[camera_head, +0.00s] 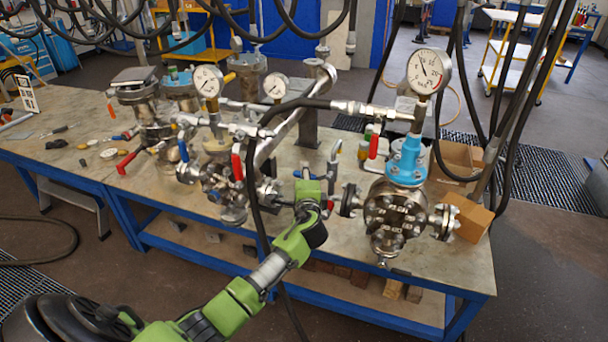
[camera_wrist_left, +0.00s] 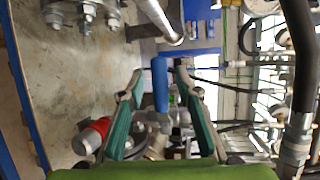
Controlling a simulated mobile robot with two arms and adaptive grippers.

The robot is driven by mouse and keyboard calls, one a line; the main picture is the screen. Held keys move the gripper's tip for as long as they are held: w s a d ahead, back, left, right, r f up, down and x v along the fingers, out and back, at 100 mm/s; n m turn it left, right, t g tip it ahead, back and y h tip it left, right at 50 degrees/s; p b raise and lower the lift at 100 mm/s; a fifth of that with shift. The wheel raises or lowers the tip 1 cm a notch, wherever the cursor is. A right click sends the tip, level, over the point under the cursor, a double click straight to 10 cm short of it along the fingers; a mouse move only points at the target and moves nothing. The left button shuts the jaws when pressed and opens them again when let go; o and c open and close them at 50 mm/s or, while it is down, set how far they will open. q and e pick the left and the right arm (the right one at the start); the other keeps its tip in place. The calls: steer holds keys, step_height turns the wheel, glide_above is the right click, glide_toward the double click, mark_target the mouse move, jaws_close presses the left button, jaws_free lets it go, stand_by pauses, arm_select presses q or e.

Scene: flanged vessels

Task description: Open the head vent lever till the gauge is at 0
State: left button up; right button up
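My left gripper (camera_head: 309,190) reaches over the bench to the valves between the left and right vessels. In the left wrist view, a blue lever (camera_wrist_left: 160,85) stands between the two fingers of my left gripper (camera_wrist_left: 160,76), with a visible gap on each side. The fingers are open around it. The lever's base is partly hidden. The right vessel (camera_head: 397,210) has a light-blue neck and a large gauge (camera_head: 428,71); its needle points up and left, and its exact reading is unclear. My right gripper is not in view.
Two smaller gauges stand at left (camera_head: 207,81) and middle (camera_head: 275,86). A red lever (camera_head: 373,143) is beside the right vessel's neck. Black hoses (camera_head: 258,190) hang close to my left arm. A cardboard box (camera_head: 455,165) sits behind the right vessel.

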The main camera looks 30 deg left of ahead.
arm_select(q)
steer(key=shift+w+a, duration=0.15)
steer(key=shift+w, duration=0.05)
jaws_close()
